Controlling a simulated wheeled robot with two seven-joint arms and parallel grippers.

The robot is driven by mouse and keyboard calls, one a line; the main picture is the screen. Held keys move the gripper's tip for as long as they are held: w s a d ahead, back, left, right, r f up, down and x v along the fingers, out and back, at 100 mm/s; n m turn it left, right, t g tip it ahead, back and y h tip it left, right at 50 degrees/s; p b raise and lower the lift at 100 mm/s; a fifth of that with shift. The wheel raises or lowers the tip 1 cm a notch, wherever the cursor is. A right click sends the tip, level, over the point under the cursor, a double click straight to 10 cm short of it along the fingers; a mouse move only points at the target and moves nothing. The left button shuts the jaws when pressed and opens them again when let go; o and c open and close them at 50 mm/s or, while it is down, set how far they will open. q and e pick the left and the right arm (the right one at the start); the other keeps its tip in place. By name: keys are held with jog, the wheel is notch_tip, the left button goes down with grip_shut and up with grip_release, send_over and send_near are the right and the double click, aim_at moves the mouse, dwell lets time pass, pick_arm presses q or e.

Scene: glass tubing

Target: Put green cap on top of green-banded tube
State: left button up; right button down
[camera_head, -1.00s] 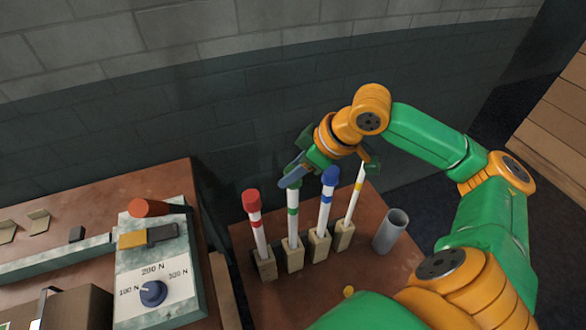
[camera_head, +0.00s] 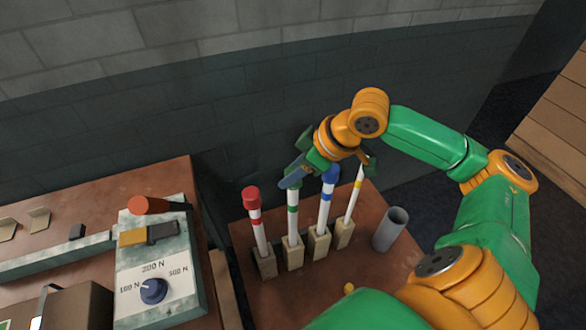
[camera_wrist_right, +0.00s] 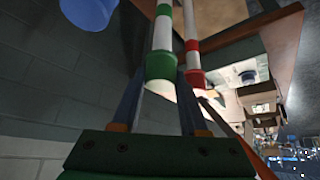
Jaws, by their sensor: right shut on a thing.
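The green-banded tube (camera_head: 292,215) stands upright in a small beige block. The green cap (camera_wrist_right: 160,67) shows in the right wrist view between my right gripper's fingers, at the end of the white tube with the green band (camera_wrist_right: 163,28). It looks in line with the tube and touching or nearly touching it; whether it is fully seated I cannot tell. My right gripper (camera_wrist_right: 160,100) is shut on the cap. In the head view the right gripper (camera_head: 296,180) is at the tube's top, and its blue-grey finger hides most of the cap. My left gripper is not in view.
The red-capped tube (camera_head: 255,220) stands left; the blue-capped tube (camera_head: 326,205) stands close on the right. A yellow-banded tube (camera_head: 354,200) has no cap. A grey cylinder (camera_head: 390,230) and a small yellow piece (camera_head: 349,288) are on the table. A dial box (camera_head: 155,270) is left.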

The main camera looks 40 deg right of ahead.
jog(key=shift+f, duration=0.25)
dwell(0.4)
jog(key=shift+f, duration=0.35)
jog(key=shift+f, duration=0.1)
grip_release()
notch_tip(320, 180, up, 6)
jog(key=p, duration=0.6)
jog(key=shift+r, duration=1.05)
dwell(0.5)
